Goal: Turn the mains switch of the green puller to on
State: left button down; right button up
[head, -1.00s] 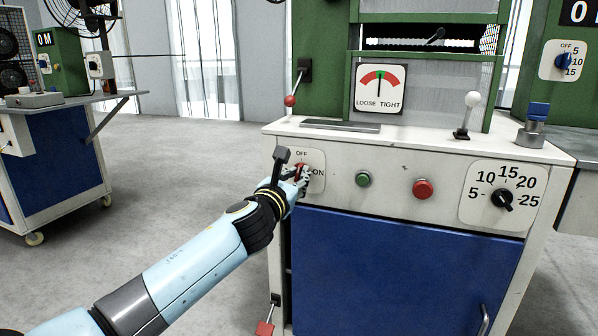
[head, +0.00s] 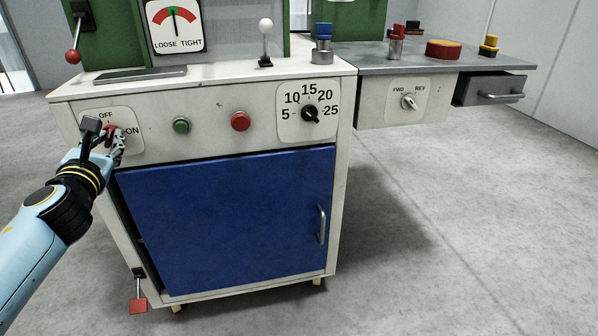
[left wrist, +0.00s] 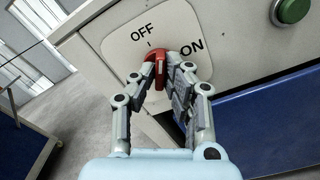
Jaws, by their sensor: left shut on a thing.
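The mains switch is a red rotary knob (left wrist: 155,68) on a white plate (left wrist: 118,47) marked OFF and ON, at the upper left of the puller's (head: 215,100) front panel. My left gripper (head: 113,138) is at the knob in the head view. In the left wrist view the fingers (left wrist: 161,75) of my left gripper are shut on the red knob from both sides. The knob stands upright in that view, near the short mark under OFF, and the ON label is to its right. The fingers hide part of the knob. My right gripper is not in view.
A green button (head: 181,125), a red button (head: 240,121) and a black dial (head: 311,114) are right of the switch. A blue door (head: 230,225) is below. A red-knobbed lever (head: 73,56) rises above. A side table (head: 440,62) stands right. Grey floor is clear.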

pick_arm(q)
jog(key=shift+m+p, duration=0.4)
jog(key=shift+m, duration=0.6)
jog(key=shift+m+p, duration=0.45)
jog(key=shift+m, duration=0.55)
